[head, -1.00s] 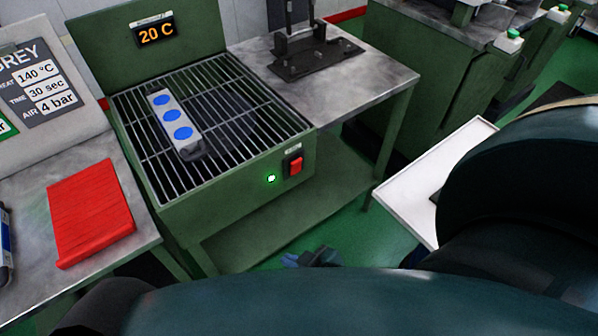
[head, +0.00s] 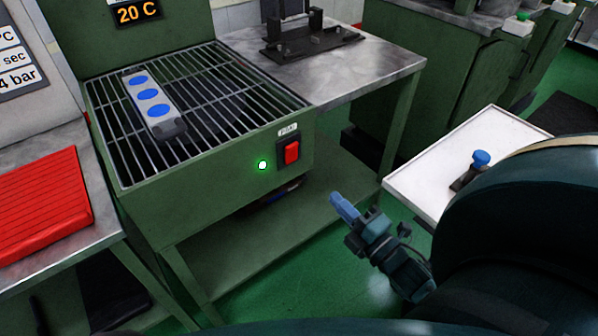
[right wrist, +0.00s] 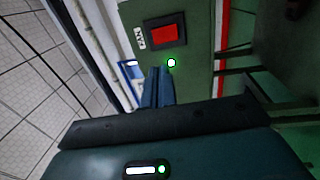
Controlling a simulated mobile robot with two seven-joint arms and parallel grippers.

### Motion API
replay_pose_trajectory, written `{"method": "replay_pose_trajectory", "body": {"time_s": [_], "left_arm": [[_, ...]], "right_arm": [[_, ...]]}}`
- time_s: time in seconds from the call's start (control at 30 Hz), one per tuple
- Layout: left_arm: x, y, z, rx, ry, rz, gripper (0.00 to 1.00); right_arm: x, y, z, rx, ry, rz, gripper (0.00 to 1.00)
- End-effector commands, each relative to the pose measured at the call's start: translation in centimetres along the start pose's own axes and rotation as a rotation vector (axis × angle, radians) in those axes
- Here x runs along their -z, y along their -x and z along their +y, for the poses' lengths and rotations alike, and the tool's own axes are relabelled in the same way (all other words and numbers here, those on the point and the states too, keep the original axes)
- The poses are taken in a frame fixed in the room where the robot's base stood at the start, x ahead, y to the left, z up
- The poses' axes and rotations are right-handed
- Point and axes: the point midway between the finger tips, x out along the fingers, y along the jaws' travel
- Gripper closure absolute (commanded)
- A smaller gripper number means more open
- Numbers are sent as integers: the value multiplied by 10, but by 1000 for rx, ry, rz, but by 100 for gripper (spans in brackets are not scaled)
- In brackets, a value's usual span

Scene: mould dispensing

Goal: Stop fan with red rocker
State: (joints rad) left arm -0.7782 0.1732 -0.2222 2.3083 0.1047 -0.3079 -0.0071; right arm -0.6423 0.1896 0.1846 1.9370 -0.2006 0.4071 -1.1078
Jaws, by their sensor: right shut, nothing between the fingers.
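The red rocker (head: 292,152) sits in a black frame on the front of the green fan unit (head: 205,190), at its right end. It also shows in the right wrist view (right wrist: 166,34). A green lamp (head: 262,165) glows left of it in the head view, and shows in the right wrist view (right wrist: 171,62). My right gripper (head: 340,203) is shut and empty, below and right of the rocker and apart from it. Its blue fingers (right wrist: 158,88) show in the right wrist view, under the rocker. My left gripper is not in view.
A grey mould with blue discs (head: 151,96) lies on the unit's grille (head: 230,95). A red mat (head: 40,205) lies on the left table. A metal table (head: 375,72) with a black fixture (head: 305,40) stands behind. A white tray (head: 440,160) is at right.

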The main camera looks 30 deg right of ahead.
Motion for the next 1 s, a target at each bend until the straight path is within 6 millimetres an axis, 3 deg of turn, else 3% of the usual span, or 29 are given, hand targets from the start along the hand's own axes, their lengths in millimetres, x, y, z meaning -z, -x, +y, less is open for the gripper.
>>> {"method": "replay_pose_trajectory", "body": {"time_s": [0.33,0.47,1.0], "left_arm": [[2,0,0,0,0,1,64],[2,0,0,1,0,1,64],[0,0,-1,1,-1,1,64]], "right_arm": [[0,-2,2,-4,7,1,100],[0,-13,2,-6,6,2,100],[0,-118,2,-4,5,1,100]]}}
